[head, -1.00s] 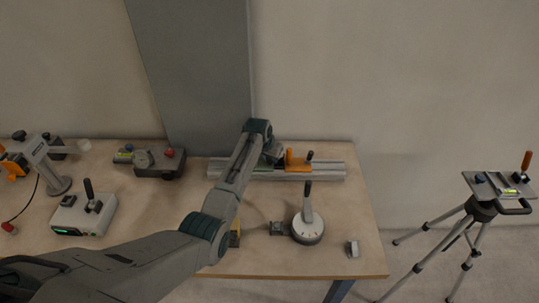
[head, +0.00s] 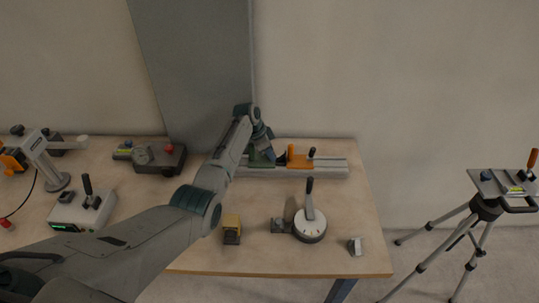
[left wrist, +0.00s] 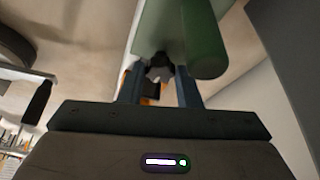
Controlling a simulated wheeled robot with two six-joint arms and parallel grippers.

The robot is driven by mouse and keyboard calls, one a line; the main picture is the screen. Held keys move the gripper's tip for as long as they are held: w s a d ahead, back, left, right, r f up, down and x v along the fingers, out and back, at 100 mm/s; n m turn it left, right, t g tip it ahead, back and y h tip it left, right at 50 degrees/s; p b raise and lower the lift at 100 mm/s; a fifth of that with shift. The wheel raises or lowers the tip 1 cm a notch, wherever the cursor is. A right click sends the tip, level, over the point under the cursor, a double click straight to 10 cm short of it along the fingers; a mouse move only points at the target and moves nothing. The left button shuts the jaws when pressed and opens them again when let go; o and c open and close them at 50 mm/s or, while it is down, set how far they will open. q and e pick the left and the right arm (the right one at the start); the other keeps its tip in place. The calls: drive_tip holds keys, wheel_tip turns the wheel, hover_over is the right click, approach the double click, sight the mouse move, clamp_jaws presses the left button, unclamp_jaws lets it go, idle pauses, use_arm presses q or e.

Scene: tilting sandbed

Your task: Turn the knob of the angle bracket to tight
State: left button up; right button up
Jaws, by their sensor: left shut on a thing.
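In the head view my left gripper (head: 267,152) is at the aluminium rail (head: 325,171) at the back of the table, beside a green part (head: 258,161) on it. In the left wrist view a dark star-shaped knob (left wrist: 160,67) sits between the fingertips of my left gripper (left wrist: 160,78), which is shut on it. A green plate with a rounded green cylinder (left wrist: 203,40) lies just beyond the fingers; it looks like the bracket, but I cannot read its setting. My right gripper is not in view.
A tripod (head: 487,210) stands right of the table.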

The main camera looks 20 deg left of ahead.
use_arm(q)
drive_tip(key=shift+m, duration=0.5)
drive_tip(key=o, duration=0.7)
drive_tip(key=b+v, duration=0.1)
drive_tip(key=v, duration=0.4)
drive_tip(key=b+v, duration=0.2)
drive_tip(key=v, duration=0.4)
drive_tip(key=shift+w+a, duration=0.15)
drive_tip(key=shift+w, duration=0.05)
